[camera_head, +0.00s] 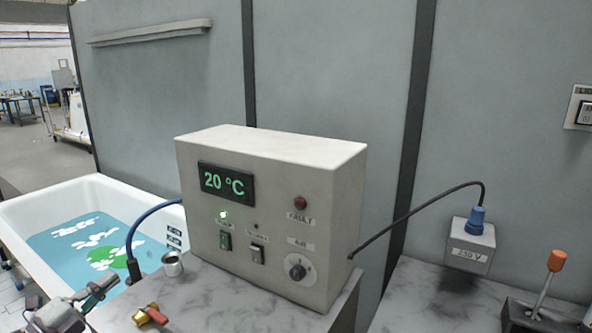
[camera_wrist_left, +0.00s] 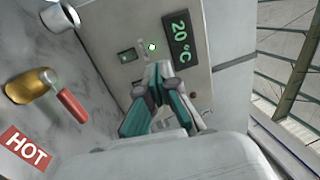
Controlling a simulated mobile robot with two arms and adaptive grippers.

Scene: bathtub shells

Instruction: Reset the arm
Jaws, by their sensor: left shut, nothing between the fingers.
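My left gripper (camera_head: 112,280) is at the lower left of the head view, in front of the bathtub and left of the control box (camera_head: 270,215). In the left wrist view its fingers (camera_wrist_left: 160,72) are together and hold nothing, with the box's front panel behind them. The box's display reads 20 °C and a green light is lit beside a switch. My right gripper is not in view.
A white bathtub (camera_head: 40,205) with blue water and white and green shapes stands at left. A brass valve with a red handle (camera_head: 155,315) and a metal cup (camera_head: 172,263) are near the gripper. A blue plug (camera_head: 477,219) sits in a 230 V socket box, and an orange-knobbed lever (camera_head: 556,262) stands at right.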

